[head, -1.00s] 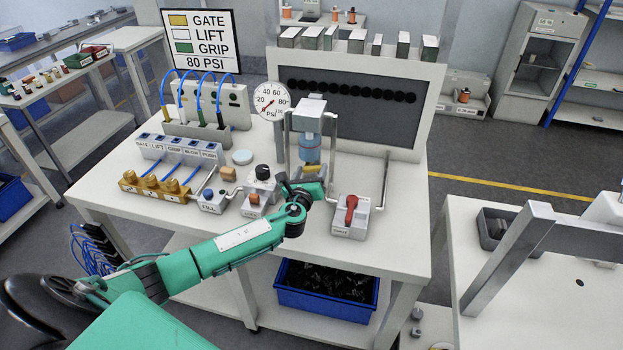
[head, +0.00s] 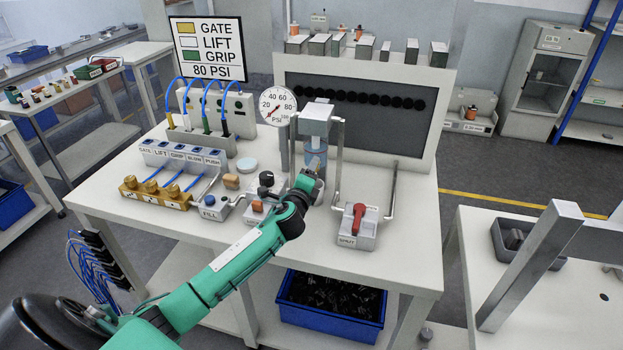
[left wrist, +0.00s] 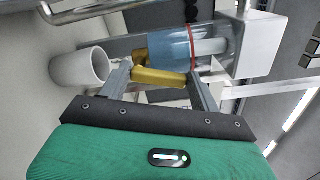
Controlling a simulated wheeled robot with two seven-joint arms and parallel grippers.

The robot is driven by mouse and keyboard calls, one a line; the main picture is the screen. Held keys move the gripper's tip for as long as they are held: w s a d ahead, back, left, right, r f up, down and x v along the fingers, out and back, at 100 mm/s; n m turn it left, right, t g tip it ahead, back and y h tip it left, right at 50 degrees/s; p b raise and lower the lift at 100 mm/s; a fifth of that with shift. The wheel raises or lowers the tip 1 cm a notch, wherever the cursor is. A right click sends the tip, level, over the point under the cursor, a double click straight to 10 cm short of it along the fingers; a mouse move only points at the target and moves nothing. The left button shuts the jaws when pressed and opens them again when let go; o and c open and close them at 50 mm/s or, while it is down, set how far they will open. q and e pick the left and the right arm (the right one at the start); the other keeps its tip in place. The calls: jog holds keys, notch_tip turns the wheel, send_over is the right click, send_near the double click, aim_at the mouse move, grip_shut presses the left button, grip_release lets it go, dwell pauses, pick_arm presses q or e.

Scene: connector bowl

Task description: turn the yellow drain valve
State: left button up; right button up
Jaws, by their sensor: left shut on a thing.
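The yellow drain valve (left wrist: 158,77) shows in the left wrist view as a yellow bar-shaped handle below a clear bowl (left wrist: 178,47) with bluish contents and a red band. My left gripper (left wrist: 161,84) has a finger at each end of the handle and is shut on it. In the head view my left gripper (head: 310,183) is just under the bowl (head: 315,155), and it hides most of the valve. The bowl hangs upright under a grey block (head: 316,120). My right gripper is in neither view.
A pressure gauge (head: 278,106) stands left of the bowl, its needle low. A box with a red lever (head: 357,215) is to the right. A white cup (left wrist: 80,68) is close to the gripper.

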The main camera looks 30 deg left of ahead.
pick_arm(q)
jog(key=shift+a+n, duration=0.25)
jog(key=shift+n, duration=0.55)
jog(key=shift+b, duration=0.3)
jog(key=o, duration=1)
jog(key=shift+s, duration=0.15)
jog(key=shift+b+v, duration=1.4)
jog(key=shift+v, duration=5.4)
